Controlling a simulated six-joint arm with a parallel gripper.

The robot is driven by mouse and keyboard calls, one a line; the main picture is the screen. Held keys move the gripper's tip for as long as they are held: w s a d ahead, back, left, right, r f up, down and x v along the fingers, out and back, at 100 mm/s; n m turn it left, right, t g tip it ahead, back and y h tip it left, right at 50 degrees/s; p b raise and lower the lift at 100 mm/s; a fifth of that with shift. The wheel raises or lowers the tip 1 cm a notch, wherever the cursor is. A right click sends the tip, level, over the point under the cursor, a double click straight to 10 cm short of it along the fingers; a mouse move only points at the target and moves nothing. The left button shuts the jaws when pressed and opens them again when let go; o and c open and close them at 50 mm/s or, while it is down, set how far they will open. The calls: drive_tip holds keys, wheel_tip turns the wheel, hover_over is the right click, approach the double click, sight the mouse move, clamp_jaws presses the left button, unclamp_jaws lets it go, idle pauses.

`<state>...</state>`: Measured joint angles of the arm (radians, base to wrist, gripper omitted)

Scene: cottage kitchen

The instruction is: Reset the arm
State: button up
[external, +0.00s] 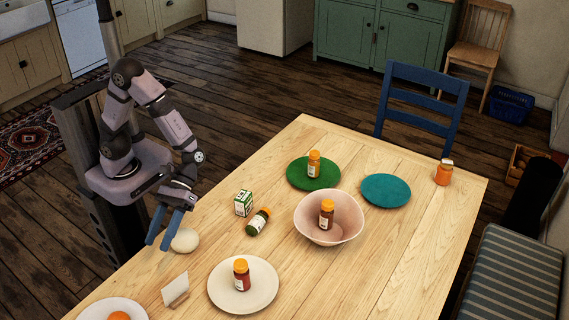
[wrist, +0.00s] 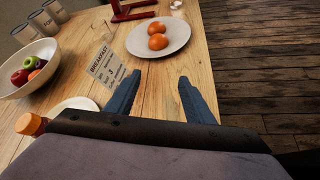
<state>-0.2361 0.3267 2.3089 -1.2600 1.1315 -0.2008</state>
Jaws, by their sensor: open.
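My gripper (external: 160,229) is open and empty, with its two blue-grey fingers apart. In the external view it hangs at the table's left edge, close to a round pale object (external: 185,240). The arm is folded above it, beside its column. In the wrist view the fingers (wrist: 156,92) point over the table edge, with a breakfast card (wrist: 104,66) to their left and a plate with two orange fruits (wrist: 158,38) beyond them.
On the wooden table (external: 300,280) stand a pink bowl (external: 345,232) holding a bottle, a green plate (external: 298,182) and a cream plate (external: 262,302) each with a bottle, a teal plate (external: 386,190), a green box (external: 243,204), and a tipped bottle (external: 258,222). A blue chair (external: 424,92) stands behind.

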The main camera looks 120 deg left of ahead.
drive_tip(key=s+a+r+m+g+y+p, duration=0.25)
drive_tip(key=s+a+m+y+p, duration=0.2)
drive_tip(key=s+m, duration=0.4)
drive_tip(key=s+a+r+m+y+p, duration=0.3)
drive_tip(key=a+m+y+p, duration=0.2)
drive_tip(key=a+m+y, duration=0.2)
drive_tip(key=a, duration=0.2)
drive_tip(key=shift+s+a+r, duration=0.2)
drive_tip(key=shift+a+r, duration=0.1)
drive_tip(key=shift+r, duration=0.05)
drive_tip(key=shift+m, duration=0.25)
